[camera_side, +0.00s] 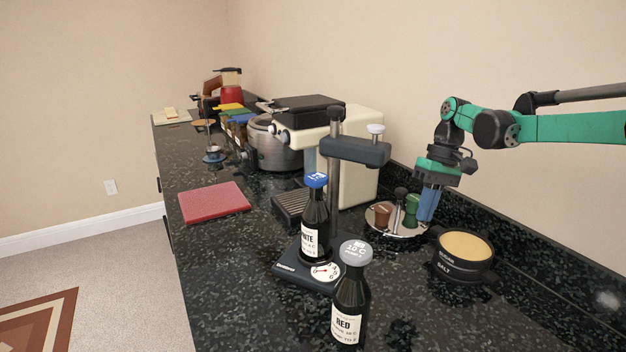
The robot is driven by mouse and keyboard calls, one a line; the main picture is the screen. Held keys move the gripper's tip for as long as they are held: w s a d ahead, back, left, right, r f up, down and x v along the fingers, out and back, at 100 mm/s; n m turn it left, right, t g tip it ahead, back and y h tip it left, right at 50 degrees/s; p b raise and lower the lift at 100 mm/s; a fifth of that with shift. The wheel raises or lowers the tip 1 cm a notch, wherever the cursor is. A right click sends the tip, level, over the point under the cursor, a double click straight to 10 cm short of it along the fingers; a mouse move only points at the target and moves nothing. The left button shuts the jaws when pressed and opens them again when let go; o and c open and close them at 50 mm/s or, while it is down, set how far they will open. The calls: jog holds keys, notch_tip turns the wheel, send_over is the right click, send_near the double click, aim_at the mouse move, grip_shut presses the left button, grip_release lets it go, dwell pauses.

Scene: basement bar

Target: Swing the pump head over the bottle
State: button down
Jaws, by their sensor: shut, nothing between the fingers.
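The pump stand has a dark base (290,268) with a round dial, an upright post (334,185) and a dark pump head (357,150) on top. The pump head points right from the post, with a pale knob at its outer end; it is not above the white-wine bottle. That bottle (315,218), with a blue cap and a WHITE label, stands upright on the base. My gripper (428,218) has blue fingers pointing down, shut and empty, to the right of and below the pump head, apart from it. Its fingertips are close to the small round tray.
A RED bottle (350,300) with a grey cap stands in front. The round tray (383,229) holds small items, and a dark salt tub (463,256) stands right. A cream coffee machine (358,180) is behind the stand. A red board (213,202) lies left, with clear counter nearby.

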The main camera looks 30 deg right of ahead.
jog(key=w+d+r+m+t+y, duration=0.4)
jog(key=d+r+m+t+y, duration=0.4)
jog(key=t, duration=0.6)
jog(key=w+a+n+y, duration=0.1)
jog(key=w+a, duration=0.6)
jog(key=a, duration=0.1)
jog(key=shift+a+r, duration=0.15)
jog(key=shift+r, duration=0.25)
jog(key=shift+s+a+m+t+h, duration=0.2)
jog(key=shift+m+t+h, duration=0.1)
jog(key=shift+m, duration=0.1)
